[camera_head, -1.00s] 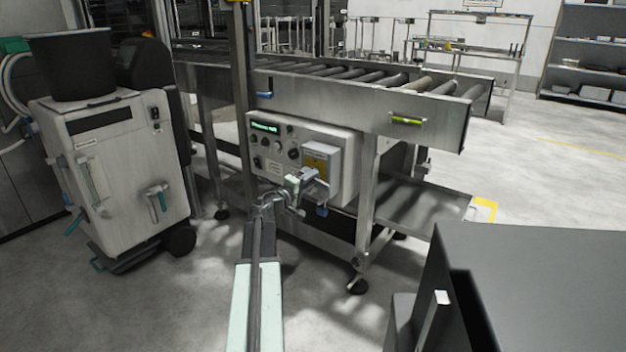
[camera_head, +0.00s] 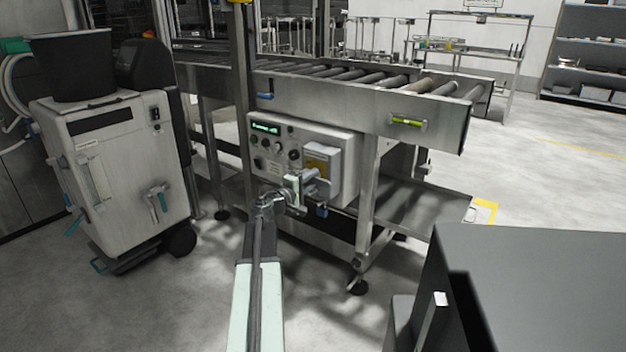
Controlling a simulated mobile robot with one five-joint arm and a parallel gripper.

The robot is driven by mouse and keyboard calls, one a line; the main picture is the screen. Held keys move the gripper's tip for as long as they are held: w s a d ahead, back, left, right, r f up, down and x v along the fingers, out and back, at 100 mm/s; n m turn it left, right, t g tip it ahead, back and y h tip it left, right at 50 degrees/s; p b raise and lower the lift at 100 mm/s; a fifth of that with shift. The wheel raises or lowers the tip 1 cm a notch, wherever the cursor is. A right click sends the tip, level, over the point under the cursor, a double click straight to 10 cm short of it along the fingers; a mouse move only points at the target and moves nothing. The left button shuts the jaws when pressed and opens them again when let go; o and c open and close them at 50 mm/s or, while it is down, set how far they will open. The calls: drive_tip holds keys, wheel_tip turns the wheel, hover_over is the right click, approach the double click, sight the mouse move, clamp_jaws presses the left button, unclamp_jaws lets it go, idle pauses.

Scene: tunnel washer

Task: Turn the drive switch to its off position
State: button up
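The control box (camera_head: 345,138) is a pale panel mounted under the roller conveyor. I cannot tell which control is the drive switch; all are very small here. My gripper (camera_head: 312,182) is at the lower right of the panel face, in front of the yellow-labelled part. Its fingers are small and overlap the box, so I cannot tell whether they touch it or are open. A blue padlock-like item (camera_head: 321,210) hangs below the gripper.
The roller conveyor (camera_head: 360,103) runs above the box, with an upright steel post (camera_head: 241,110) at left. A white wheeled machine (camera_head: 130,170) stands at left. A dark cabinet (camera_head: 540,290) fills the lower right. Open floor lies right of the conveyor.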

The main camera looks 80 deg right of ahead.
drive_tip(key=shift+o, duration=1.2)
drive_tip(key=v, duration=0.7)
drive_tip(key=shift+w+a, duration=0.2)
drive_tip(key=shift+a, duration=0.1)
